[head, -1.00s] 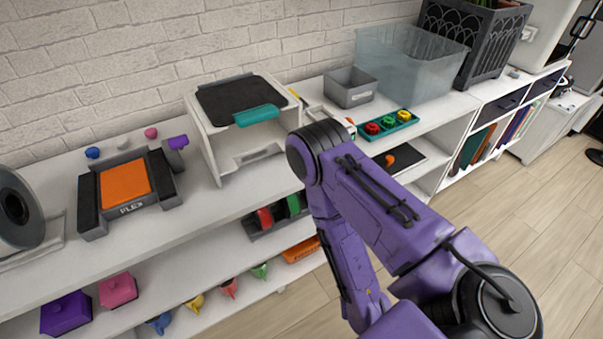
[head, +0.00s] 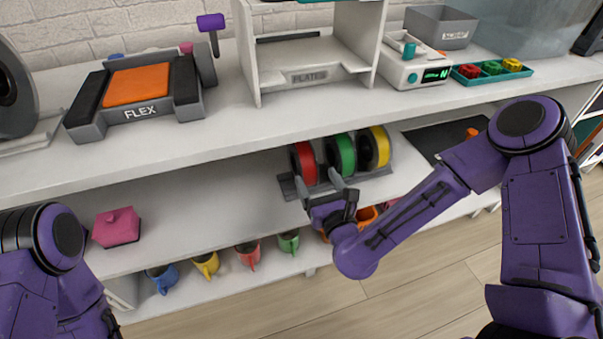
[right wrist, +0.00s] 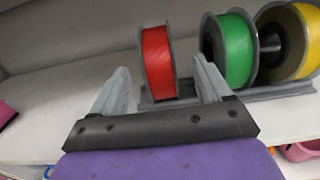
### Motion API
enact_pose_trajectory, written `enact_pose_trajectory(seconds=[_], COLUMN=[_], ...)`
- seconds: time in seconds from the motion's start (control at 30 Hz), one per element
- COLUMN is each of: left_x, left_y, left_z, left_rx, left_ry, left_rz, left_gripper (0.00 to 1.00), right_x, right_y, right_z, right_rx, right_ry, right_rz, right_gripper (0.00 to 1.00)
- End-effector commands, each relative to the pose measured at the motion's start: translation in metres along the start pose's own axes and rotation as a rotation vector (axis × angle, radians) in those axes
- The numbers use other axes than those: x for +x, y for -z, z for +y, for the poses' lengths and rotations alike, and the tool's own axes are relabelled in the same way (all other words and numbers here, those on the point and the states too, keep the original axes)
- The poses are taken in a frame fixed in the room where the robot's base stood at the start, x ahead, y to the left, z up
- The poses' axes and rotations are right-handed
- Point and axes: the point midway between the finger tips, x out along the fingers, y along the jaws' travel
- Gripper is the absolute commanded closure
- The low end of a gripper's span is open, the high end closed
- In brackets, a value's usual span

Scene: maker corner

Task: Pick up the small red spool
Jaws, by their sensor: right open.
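The small red spool (head: 303,163) stands upright at the left end of a grey spool holder (head: 375,173) on the middle shelf. It also shows in the right wrist view (right wrist: 158,62), ahead of the fingers and between their lines. My right gripper (head: 320,182) is open and empty, just in front of the red spool. In the right wrist view its two grey fingers (right wrist: 163,82) are spread, one on each side of the spool; whether they touch it I cannot tell. My left arm shows at the lower left, but its gripper is out of view.
A green spool (head: 341,153) and a yellow spool (head: 375,147) stand close on the right in the same holder. The upper shelf (head: 190,138) overhangs the spools. Several coloured mugs (head: 248,255) stand below.

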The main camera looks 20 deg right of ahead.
Motion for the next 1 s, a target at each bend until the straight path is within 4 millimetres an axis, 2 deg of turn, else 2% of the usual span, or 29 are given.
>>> enact_pose_trajectory(seconds=[0.1, 0.23, 0.4, 0.5, 0.73, 0.77, 0.93, 0.97, 1.0], left_x=[-0.002, -0.002, 0.000, 0.000, 0.000, 0.000, 0.000, 0.000, 0.000], left_y=[0.001, 0.001, 0.000, 0.000, 0.000, 0.000, 0.000, 0.000, 0.000], left_z=[0.000, 0.000, 0.000, 0.000, 0.000, 0.000, 0.000, 0.000, 0.000], left_rx=[0.000, 0.000, 0.000, 0.000, 0.000, 0.000, 0.000, 0.000, 0.000], left_ry=[0.000, 0.000, 0.000, 0.000, 0.000, 0.000, 0.000, 0.000, 0.000], left_rz=[0.000, 0.000, 0.000, 0.000, 0.000, 0.000, 0.000, 0.000, 0.000], left_gripper=[0.57, 0.57, 0.57, 0.57, 0.57, 0.57, 0.57, 0.57, 0.57], right_x=[0.020, 0.035, 0.066, 0.078, 0.081, 0.081, 0.081, 0.081, 0.081], right_y=[-0.001, -0.001, -0.002, -0.002, -0.002, -0.002, -0.002, -0.002, -0.003], right_z=[0.001, 0.002, 0.004, 0.004, 0.004, 0.004, 0.004, 0.004, 0.004], right_rx=[-0.004, -0.006, -0.007, -0.008, -0.007, -0.007, -0.008, -0.008, -0.007], right_ry=[0.000, -0.002, -0.002, -0.004, -0.004, -0.004, -0.004, -0.004, -0.004], right_rz=[0.002, 0.003, 0.004, 0.005, 0.007, 0.007, 0.007, 0.007, 0.005], right_gripper=[0.22, 0.22, 0.22, 0.22, 0.22, 0.29, 0.84, 0.91, 0.91])
